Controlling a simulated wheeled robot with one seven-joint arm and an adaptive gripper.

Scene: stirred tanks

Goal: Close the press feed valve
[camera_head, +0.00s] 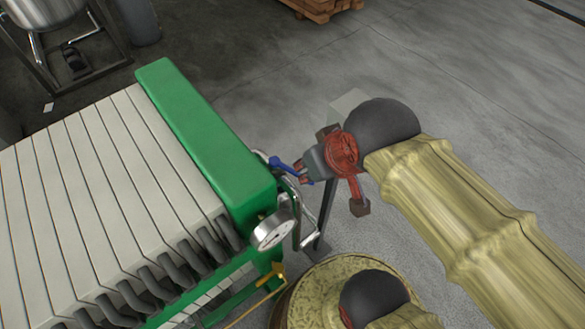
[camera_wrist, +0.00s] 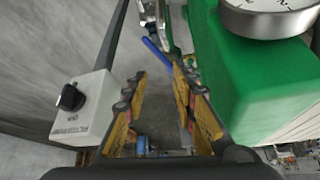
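A blue lever handle (camera_head: 287,165), which looks like the feed valve's, sticks out at the near end of the green press frame (camera_head: 205,145), beside metal piping (camera_head: 302,205). In the wrist view the blue handle (camera_wrist: 156,50) lies slanted just beyond the fingertips, near the metal pipe. My gripper (camera_head: 304,174) is close to the handle's outer end in the head view. In the wrist view my gripper (camera_wrist: 159,72) is open, with nothing between its fingers. Whether a finger touches the handle I cannot tell. The valve body is partly hidden.
A round gauge (camera_head: 273,232) sits on the press end, close to my gripper; it shows at the wrist view's upper right (camera_wrist: 268,12). A white box with a black knob (camera_wrist: 85,105) stands left of the fingers. A yellow handle (camera_head: 277,272) is lower down.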

